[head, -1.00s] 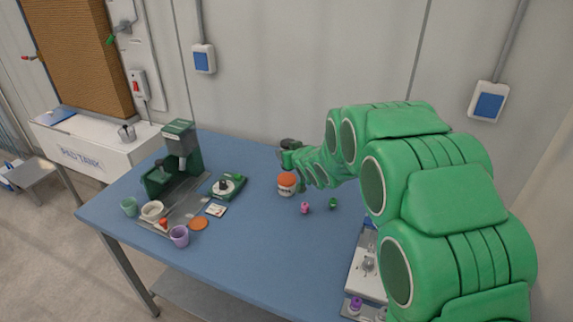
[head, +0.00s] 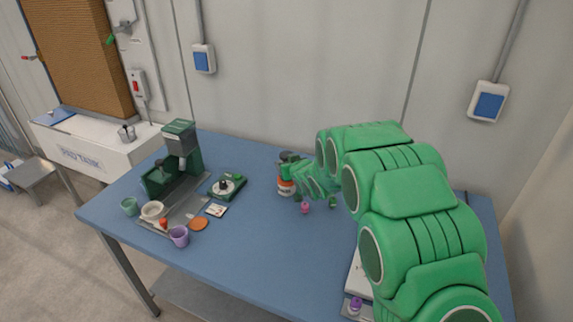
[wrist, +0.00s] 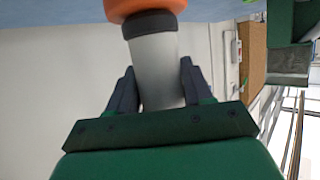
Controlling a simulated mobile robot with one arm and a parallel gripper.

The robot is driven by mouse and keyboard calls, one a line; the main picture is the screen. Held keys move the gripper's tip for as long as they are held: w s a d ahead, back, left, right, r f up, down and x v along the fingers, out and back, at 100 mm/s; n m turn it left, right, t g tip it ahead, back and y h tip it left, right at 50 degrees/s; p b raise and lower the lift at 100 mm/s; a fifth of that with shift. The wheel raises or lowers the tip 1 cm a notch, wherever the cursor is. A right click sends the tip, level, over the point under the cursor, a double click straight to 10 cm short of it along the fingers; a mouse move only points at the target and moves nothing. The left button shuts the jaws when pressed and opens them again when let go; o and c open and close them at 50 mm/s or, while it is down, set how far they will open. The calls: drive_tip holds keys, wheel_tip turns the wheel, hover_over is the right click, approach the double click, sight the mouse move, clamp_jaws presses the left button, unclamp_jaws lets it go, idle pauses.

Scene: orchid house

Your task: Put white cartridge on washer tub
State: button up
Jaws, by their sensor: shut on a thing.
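My gripper (wrist: 158,85) is shut on the white cartridge (wrist: 155,60), a pale cylinder with a dark band at its far end. In the head view my gripper (head: 288,158) is just above the washer tub (head: 285,187), a small orange tub with a white label, standing on the blue table. In the wrist view the orange tub (wrist: 143,8) meets the cartridge's dark end at the top edge. I cannot tell whether they touch or a small gap is left. The cartridge is hard to make out in the head view.
Small pink (head: 305,208) and green (head: 332,203) items stand right of the tub. A green scale-like device (head: 228,186), a white card (head: 216,210), an orange disc (head: 199,224), cups and a green machine (head: 180,150) are at left. The front middle of the table (head: 255,245) is clear.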

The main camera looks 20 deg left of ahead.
drive_tip(key=shift+f, duration=0.15)
drive_tip(key=o, duration=1)
drive_tip(key=shift+o, duration=0.2)
drive_tip(key=shift+s+d+r, duration=0.2)
drive_tip(key=shift+r, duration=0.2)
drive_tip(key=v, duration=1.1)
drive_tip(key=shift+s+d+f, duration=0.1)
drive_tip(key=shift+s+d, duration=0.05)
